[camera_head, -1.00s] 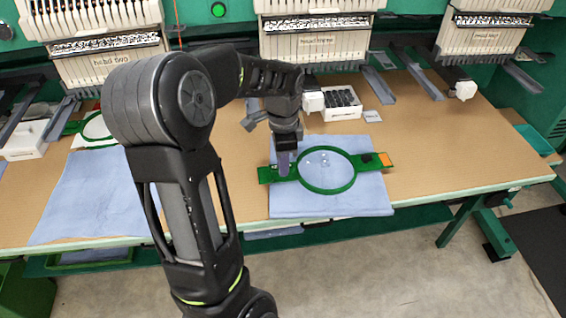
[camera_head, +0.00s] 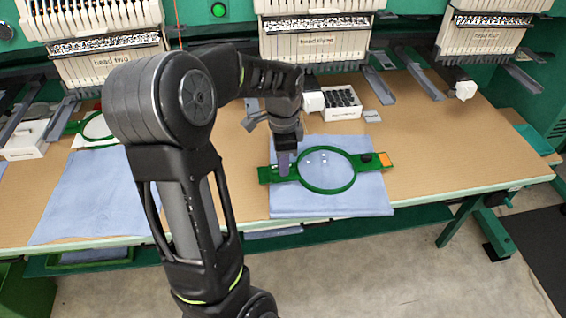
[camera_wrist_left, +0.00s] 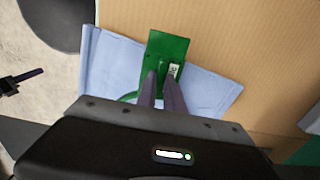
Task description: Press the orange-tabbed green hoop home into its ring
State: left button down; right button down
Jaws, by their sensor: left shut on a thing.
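The green hoop (camera_head: 353,180) with an orange tab (camera_head: 387,160) at its right end lies over pale blue cloth on the table. A black knob (camera_head: 366,157) sits beside the orange tab. My left gripper (camera_head: 284,172) points down, shut on the hoop's left side, by its green end plate (camera_head: 266,175). The left wrist view shows this plate (camera_wrist_left: 170,46) and both fingers (camera_wrist_left: 162,95) close together at it. I cannot tell the outer ring from the hoop, or how flush they sit. What appears to be my right gripper (camera_wrist_left: 30,77) shows at the left wrist view's edge.
A white box of dark spools (camera_head: 342,108) stands behind the hoop, under the embroidery heads (camera_head: 315,45). Another blue cloth (camera_head: 88,195) and a second hoop (camera_head: 75,127) lie on the left. The tabletop (camera_head: 455,150) to the right is clear.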

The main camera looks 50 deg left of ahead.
pick_arm(q)
jog(key=shift+f, duration=0.35)
dwell(0.4)
jog(key=c, duration=1.4)
grip_release()
jog(key=shift+o, duration=0.2)
jog(key=shift+r, duration=0.1)
notch_tip(320, 180, up, 8)
jog(key=shift+f+b, duration=0.15)
jog(key=shift+b, duration=0.15)
